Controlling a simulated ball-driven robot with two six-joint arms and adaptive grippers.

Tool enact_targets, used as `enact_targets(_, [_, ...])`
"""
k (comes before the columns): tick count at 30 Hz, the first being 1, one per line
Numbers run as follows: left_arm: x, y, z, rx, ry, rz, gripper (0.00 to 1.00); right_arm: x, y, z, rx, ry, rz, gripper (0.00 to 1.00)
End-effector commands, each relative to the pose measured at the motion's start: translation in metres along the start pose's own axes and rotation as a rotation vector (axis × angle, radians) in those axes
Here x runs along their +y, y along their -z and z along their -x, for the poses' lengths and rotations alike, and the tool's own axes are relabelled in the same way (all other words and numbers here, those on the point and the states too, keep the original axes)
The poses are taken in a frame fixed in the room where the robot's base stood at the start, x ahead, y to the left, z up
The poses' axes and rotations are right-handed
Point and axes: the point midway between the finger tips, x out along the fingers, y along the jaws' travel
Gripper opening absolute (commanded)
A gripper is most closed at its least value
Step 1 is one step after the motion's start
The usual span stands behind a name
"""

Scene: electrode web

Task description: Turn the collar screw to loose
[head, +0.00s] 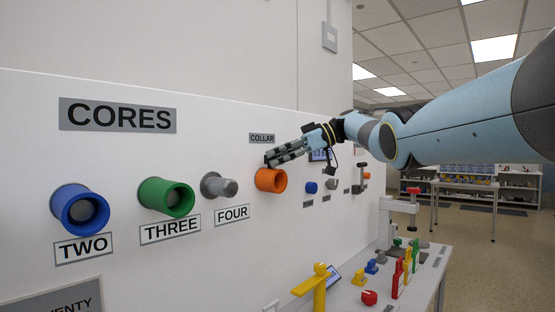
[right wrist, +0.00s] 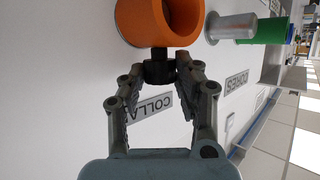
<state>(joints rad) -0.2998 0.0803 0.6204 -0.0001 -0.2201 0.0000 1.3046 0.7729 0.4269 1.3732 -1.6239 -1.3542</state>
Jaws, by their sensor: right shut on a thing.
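The orange collar (head: 270,180) sticks out of the white wall panel under the COLLAR label (head: 262,138). It shows large at the top of the right wrist view (right wrist: 150,22). The collar screw (right wrist: 159,72) is a short black knob on the collar's rim side, facing the label. My right gripper (head: 271,160) comes in from the right, just above the collar. In the right wrist view its fingertips (right wrist: 160,66) are shut on the screw, one on each side. The screw is hidden by the fingers in the head view. My left gripper is in no view.
Left of the collar stand a grey core (head: 220,186), a green core (head: 166,197) and a blue core (head: 80,209). Small knobs sit to its right, near a screen (head: 319,155). Below, a bench holds a yellow T-shaped piece (head: 320,285) and several coloured pieces.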

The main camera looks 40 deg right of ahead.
Motion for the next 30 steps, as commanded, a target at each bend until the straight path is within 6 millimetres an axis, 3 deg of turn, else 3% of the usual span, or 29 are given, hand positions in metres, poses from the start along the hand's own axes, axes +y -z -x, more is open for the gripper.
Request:
enact_targets(16, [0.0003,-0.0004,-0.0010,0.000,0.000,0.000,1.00,-0.0001,-0.0015,-0.0002,-0.003,0.009,0.002,0.00])
enact_targets(17, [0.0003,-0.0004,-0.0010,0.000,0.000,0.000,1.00,-0.0001,-0.0015,-0.0002,-0.003,0.009,0.002,0.34])
enact_targets(21, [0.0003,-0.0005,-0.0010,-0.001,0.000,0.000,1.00,0.0000,-0.0013,-0.0001,-0.002,0.008,0.002,0.52])
enact_targets(30, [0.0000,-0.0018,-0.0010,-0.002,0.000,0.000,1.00,0.0002,-0.0005,0.0001,-0.001,0.007,0.003,0.55])
